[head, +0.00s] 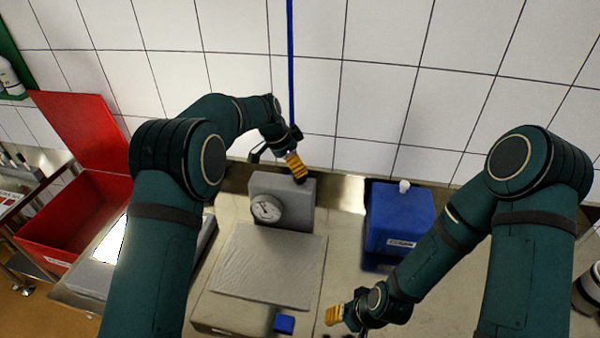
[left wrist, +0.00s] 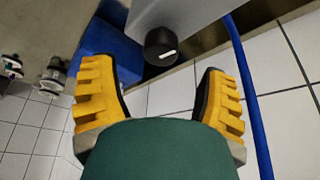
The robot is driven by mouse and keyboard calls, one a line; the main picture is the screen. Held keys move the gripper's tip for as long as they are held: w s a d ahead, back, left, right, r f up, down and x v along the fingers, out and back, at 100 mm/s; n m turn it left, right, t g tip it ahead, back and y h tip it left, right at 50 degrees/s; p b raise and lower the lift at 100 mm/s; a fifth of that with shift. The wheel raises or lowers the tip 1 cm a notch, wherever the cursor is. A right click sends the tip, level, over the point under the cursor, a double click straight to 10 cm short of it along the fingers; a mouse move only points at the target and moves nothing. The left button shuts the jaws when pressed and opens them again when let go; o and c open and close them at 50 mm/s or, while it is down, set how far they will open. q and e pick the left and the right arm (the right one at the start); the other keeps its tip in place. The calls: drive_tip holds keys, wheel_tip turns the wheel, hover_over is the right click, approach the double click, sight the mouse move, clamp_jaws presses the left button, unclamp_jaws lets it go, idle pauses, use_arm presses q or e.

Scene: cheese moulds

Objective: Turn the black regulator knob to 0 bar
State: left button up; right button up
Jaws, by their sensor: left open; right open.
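The black regulator knob (left wrist: 160,42) shows in the left wrist view, with a short white mark on its face. It sits against the grey housing (left wrist: 190,14), which also shows in the head view (head: 297,190) with a round white gauge (head: 267,209) on its front. The gauge reading is too small to tell. My left gripper (head: 296,168) is at the top of the housing. In the left wrist view its yellow fingers (left wrist: 156,75) are open and apart, with the knob beyond the gap between them, not gripped. My right gripper (head: 335,314) is open and low over the bench.
A blue box (head: 400,218) with a white cap stands right of the housing. A blue hose (head: 290,70) runs up the tiled wall. A grey plate (head: 270,265) and small blue block (head: 284,323) lie in front. An open red bin (head: 75,215) is at left.

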use_arm(q)
drive_tip(key=shift+x, duration=2.55)
drive_tip(key=c, duration=1.2)
